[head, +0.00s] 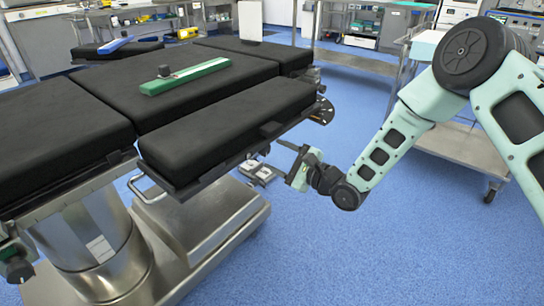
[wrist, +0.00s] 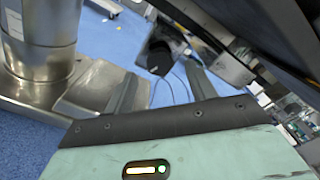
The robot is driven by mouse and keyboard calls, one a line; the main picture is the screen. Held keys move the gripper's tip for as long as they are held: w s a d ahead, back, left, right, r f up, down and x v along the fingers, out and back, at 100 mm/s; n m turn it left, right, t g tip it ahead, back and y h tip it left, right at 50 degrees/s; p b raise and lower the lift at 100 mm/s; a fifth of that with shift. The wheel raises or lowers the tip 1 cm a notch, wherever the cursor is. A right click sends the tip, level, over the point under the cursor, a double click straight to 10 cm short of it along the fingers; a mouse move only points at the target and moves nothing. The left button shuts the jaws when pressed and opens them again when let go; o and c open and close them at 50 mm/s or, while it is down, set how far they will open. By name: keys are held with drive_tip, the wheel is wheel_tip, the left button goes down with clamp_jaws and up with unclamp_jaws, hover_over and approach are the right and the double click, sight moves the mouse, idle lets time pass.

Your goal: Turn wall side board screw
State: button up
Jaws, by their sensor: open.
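The side board (head: 228,130) is a narrow black padded board along the near side of the operating table (head: 60,125). My gripper (head: 281,156) is below and just right of its edge in the head view. In the wrist view, my gripper (wrist: 163,82) has its two grey fingers apart, with nothing held between them. A black knob-like part (wrist: 162,57), perhaps the screw, shows beyond the gap between the fingertips, under the table's dark edge. It looks apart from the fingers.
A metal side rail with a loop handle (head: 147,190) runs under the board. The steel table column (head: 95,240) and base stand left of my gripper. A green strip (head: 185,77) lies on the table. A steel cart (head: 460,140) stands behind my arm. Blue floor is clear in front.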

drive_tip(key=shift+x, duration=1.3)
drive_tip(key=c, duration=1)
